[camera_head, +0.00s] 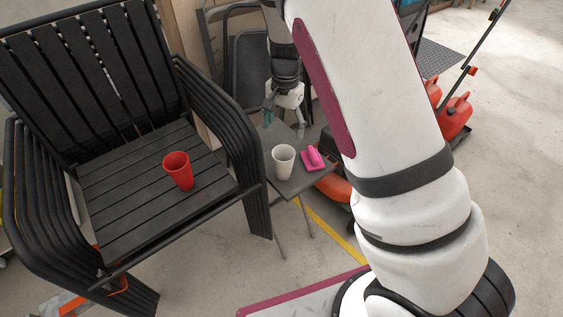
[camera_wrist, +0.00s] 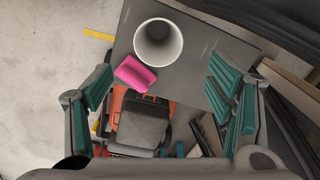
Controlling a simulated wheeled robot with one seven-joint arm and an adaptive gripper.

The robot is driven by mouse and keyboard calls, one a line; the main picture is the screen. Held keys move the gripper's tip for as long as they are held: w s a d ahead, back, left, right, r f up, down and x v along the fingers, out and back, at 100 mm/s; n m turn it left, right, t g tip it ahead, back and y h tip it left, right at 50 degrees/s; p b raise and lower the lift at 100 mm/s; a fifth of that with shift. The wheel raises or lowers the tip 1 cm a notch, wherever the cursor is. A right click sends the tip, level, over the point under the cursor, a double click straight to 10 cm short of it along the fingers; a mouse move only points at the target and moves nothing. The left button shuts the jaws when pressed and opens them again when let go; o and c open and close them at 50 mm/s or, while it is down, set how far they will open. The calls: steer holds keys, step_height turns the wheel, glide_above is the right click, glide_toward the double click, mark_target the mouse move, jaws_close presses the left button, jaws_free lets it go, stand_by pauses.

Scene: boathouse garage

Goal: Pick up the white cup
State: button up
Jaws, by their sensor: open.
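The white cup (camera_head: 284,162) stands upright on a small dark grey side table (camera_head: 291,187). In the wrist view the cup (camera_wrist: 158,43) is seen from above, its open rim facing me, and it looks empty. My gripper (camera_head: 284,122) is above the far part of the table, behind the cup in the head view. In the wrist view my gripper (camera_wrist: 163,93) is open, with its teal-padded fingers wide apart and nothing between them in contact. The cup lies beyond the fingertips, toward the top of the wrist picture.
A pink object (camera_head: 313,159) lies on the table right beside the cup; it also shows in the wrist view (camera_wrist: 135,73). A red cup (camera_head: 178,170) stands on the black slatted chair (camera_head: 130,205) to the left. Red fuel cans (camera_head: 456,113) stand at the right.

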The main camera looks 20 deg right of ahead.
mark_target(284, 148)
steer(key=f, duration=0.5)
steer(key=f+b, duration=0.1)
steer(key=f, duration=0.4)
steer(key=shift+w+d, duration=0.1)
steer(key=shift+w, duration=0.1)
steer(key=shift+s+f, duration=0.15)
steer(key=shift+f, duration=1.1)
steer(key=shift+s+f, duration=0.1)
steer(key=shift+f, duration=1.15)
steer(key=c, duration=1.3)
